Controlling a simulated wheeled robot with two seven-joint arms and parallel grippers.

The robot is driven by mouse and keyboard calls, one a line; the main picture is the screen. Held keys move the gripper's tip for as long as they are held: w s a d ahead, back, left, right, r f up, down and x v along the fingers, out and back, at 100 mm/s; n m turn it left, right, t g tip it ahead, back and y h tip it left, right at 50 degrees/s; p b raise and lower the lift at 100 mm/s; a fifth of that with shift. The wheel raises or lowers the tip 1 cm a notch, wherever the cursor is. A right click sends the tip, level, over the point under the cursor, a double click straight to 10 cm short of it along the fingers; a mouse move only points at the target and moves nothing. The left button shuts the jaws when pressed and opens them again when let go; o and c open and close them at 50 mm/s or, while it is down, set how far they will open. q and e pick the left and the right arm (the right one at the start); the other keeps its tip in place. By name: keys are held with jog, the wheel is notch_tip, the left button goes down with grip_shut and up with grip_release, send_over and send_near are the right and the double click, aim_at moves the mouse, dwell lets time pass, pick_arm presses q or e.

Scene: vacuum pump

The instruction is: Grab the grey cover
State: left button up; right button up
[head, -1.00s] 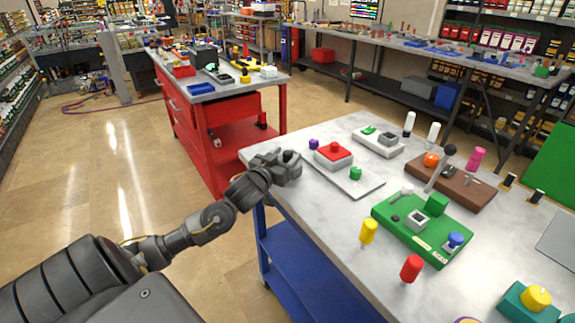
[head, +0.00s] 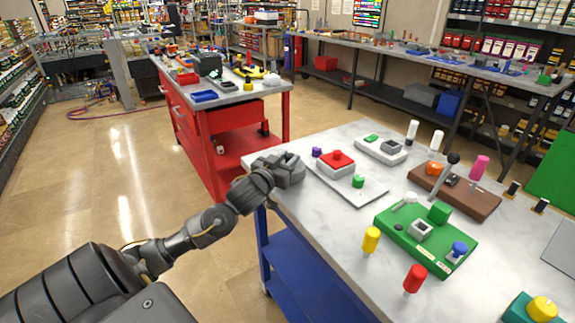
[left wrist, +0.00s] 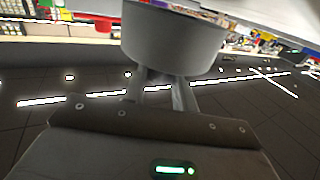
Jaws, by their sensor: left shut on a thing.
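The grey cover (left wrist: 172,42) is a rounded, smooth grey piece at the top of the left wrist view. The two fingers of my left gripper (left wrist: 160,88) reach up to it and are shut on it. In the head view my left gripper (head: 288,168) is at the back left corner of the white-topped table (head: 300,215). There the cover is hard to tell from the dark grey gripper. My right gripper is not in view.
Beside the gripper stands a white plate (head: 368,191) with a red-topped block and a purple knob. A green board (head: 425,242), a brown board (head: 470,198) and several coloured pegs fill the table. A red cart (head: 225,145) stands behind, with open floor to the left.

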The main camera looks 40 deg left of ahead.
pick_arm(q)
jog(key=s+d+r+p, duration=0.7)
jog(key=s+r+p, duration=0.3)
jog(key=s+r, duration=0.1)
jog(key=shift+s+d+r, duration=0.15)
jog(key=shift+s, duration=0.35)
